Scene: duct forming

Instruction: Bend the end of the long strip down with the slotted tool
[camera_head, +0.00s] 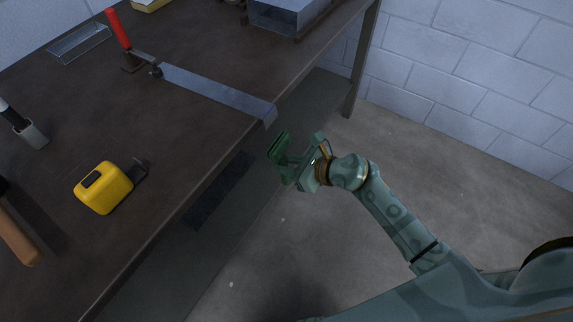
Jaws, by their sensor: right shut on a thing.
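The long strip (215,93) is flat grey metal lying across the table (190,140), its near end at the front edge. A short lip (269,117) at that end angles downward. My right gripper (288,160) is out past the table edge, just below and right of the strip's end. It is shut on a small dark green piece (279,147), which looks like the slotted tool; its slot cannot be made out. The tool appears apart from the strip. My left gripper is not in view.
A red-handled clamp (119,31) stands at the strip's far end. A yellow tape measure (103,188), a wooden handle (17,236) and a grey cup-like holder (31,134) are at left. A sheet-metal duct (284,15) sits at the back. Open floor lies right of the table.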

